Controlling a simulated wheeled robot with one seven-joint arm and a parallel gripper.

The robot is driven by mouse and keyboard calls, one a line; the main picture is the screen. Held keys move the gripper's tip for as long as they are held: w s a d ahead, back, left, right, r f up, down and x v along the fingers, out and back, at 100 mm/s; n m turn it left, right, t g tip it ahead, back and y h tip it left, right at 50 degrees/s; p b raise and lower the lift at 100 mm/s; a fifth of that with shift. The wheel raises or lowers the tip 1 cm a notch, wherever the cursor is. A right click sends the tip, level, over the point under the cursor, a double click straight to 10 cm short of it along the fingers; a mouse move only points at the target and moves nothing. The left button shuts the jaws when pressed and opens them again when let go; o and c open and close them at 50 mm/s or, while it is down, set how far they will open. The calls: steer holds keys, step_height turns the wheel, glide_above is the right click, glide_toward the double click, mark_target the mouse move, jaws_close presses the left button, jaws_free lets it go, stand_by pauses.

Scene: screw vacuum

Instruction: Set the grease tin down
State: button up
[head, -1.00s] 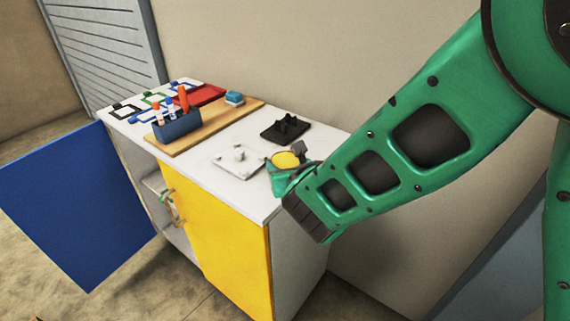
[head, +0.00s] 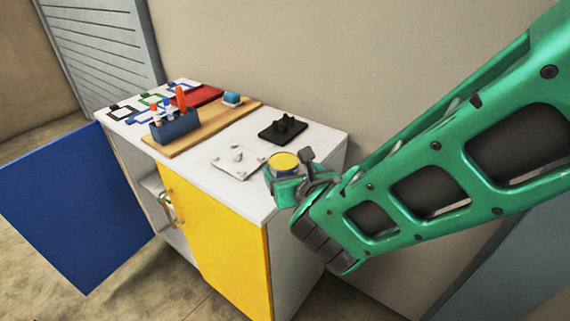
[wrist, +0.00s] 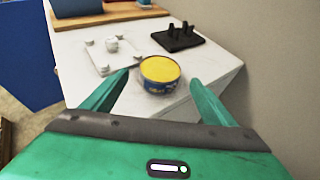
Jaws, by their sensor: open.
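The grease tin (head: 284,162) is a short round tin with a yellow top and a dark blue band. It stands upright on the white cabinet top (head: 225,136) near its right front corner. In the wrist view the tin (wrist: 160,76) sits beyond and between the spread fingers of my gripper (wrist: 160,88), with a gap on either side. My gripper (head: 290,183) is open and holds nothing. In the head view its fingers partly hide the tin's lower side.
A white plate with pegs (head: 238,160) and a black pegged block (head: 283,128) stand close to the tin. Farther left are a blue holder (head: 175,127) on a wooden board (head: 205,133) and a red tray (head: 205,95). A blue door (head: 80,205) hangs open.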

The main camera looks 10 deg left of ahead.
steer(key=v, duration=0.6)
steer(key=shift+s+d, duration=0.2)
steer(key=shift+r, duration=0.1)
